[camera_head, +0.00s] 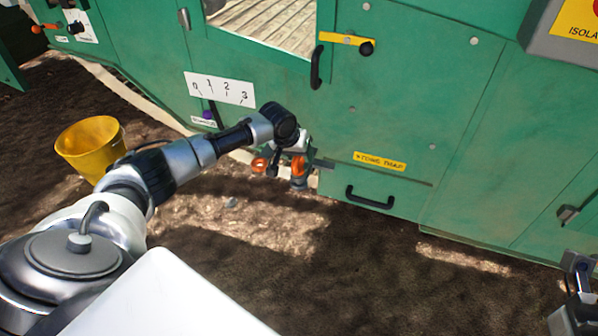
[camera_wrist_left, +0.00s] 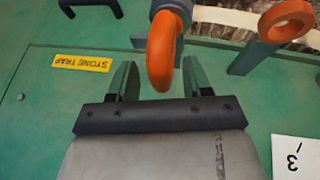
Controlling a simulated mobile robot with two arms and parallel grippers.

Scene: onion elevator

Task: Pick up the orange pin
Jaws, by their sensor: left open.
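An orange loop, the pin's handle (camera_wrist_left: 163,50), stands on a grey round shaft in the left wrist view. In the head view the orange pin (camera_head: 298,166) is beside the green machine, left of the stone trap drawer. My left gripper (camera_head: 286,166) is at it, seen from above. In the left wrist view my left gripper (camera_wrist_left: 160,80) is open, with the orange loop between its two fingers and no clear contact. A second orange ring (camera_wrist_left: 288,20) sits on a green post to the right; it also shows in the head view (camera_head: 259,165).
The green machine wall (camera_head: 390,110) fills the back, with a stone trap drawer handle (camera_head: 370,198) and a 0-to-3 scale plate (camera_head: 220,88). A yellow bucket (camera_head: 90,147) stands at left. Part of my right arm (camera_head: 577,300) shows at lower right. Bare soil lies in front.

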